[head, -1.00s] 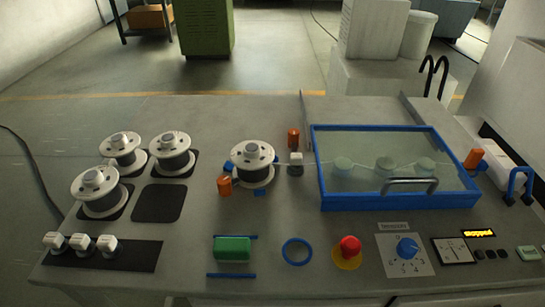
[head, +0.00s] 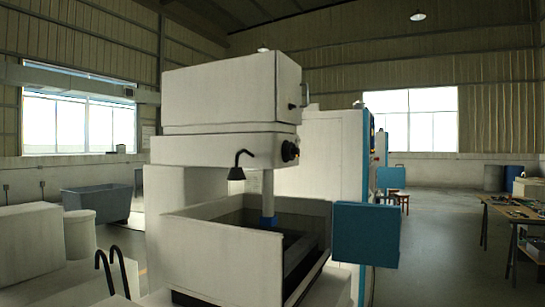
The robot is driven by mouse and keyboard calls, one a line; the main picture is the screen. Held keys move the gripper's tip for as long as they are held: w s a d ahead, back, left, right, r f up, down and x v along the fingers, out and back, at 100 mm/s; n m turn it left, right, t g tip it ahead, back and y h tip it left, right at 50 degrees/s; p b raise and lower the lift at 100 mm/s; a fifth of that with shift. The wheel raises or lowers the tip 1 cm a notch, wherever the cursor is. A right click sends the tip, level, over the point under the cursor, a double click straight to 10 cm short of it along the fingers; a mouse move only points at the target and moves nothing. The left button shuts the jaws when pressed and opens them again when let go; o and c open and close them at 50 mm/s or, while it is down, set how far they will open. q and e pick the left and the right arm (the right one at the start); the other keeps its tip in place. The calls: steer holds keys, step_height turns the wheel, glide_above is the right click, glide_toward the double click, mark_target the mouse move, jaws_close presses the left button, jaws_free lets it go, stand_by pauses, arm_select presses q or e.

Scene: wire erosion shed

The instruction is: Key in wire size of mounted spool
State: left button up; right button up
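The head view now looks up and away from the work table, so the mounted spool, the keypad and the display are out of the picture. A large white wire erosion machine (head: 215,100) stands in the middle. It has an open tank (head: 215,255) at its front and a blue panel box (head: 366,234) on its right side. Neither of my grippers is in view.
Two black hooks (head: 112,272) rise at the lower left. A white drum (head: 79,234) and a grey-blue bin (head: 98,203) stand at left. A wooden table with small items (head: 515,208) is at the right edge. Open floor (head: 440,260) lies between.

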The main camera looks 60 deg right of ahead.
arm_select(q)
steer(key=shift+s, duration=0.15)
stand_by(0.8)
